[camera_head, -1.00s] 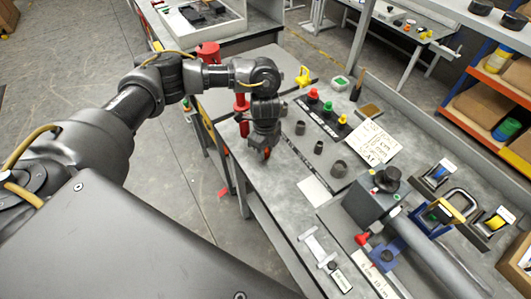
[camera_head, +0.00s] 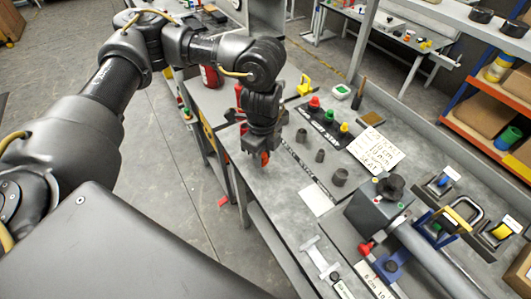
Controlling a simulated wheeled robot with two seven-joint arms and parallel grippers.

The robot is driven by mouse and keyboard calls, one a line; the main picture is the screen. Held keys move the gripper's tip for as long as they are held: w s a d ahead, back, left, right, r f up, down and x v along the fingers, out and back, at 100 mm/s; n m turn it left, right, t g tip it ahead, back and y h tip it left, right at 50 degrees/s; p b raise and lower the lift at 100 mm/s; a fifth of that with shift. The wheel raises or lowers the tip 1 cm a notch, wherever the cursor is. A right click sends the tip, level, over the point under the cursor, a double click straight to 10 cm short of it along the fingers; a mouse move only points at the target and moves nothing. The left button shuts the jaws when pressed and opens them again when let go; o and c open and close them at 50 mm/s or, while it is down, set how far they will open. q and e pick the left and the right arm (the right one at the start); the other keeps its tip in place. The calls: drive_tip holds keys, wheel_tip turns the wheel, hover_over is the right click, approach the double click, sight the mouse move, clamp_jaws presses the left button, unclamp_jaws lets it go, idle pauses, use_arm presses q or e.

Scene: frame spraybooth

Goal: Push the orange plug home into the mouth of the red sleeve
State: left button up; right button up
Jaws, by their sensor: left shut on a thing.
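My left gripper (camera_head: 263,155) points down above the left edge of the grey bench (camera_head: 275,200). It is shut on a small orange-red piece, seemingly the orange plug (camera_head: 265,159), most of which the fingers hide. I cannot tell how far it is above the bench. A small red piece (camera_head: 365,248) is at the fixture by the blue clamp, to the lower right and well apart from the gripper. It may be the red sleeve, but its mouth does not show clearly. My right gripper is not in view.
Several grey rings (camera_head: 340,176) stand right of the gripper, before a dark rack (camera_head: 326,122) with red, green and yellow knobs. A grey housing with a long pipe (camera_head: 427,254) fills the bench's lower right.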

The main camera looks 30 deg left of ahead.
use_arm(q)
drive_tip(key=s+d+r+b, duration=0.1)
drive_tip(key=s+d+r, duration=0.1)
drive_tip(key=s, duration=0.4)
drive_tip(key=shift+s+d+r, duration=0.25)
drive_tip(key=shift+r, duration=0.25)
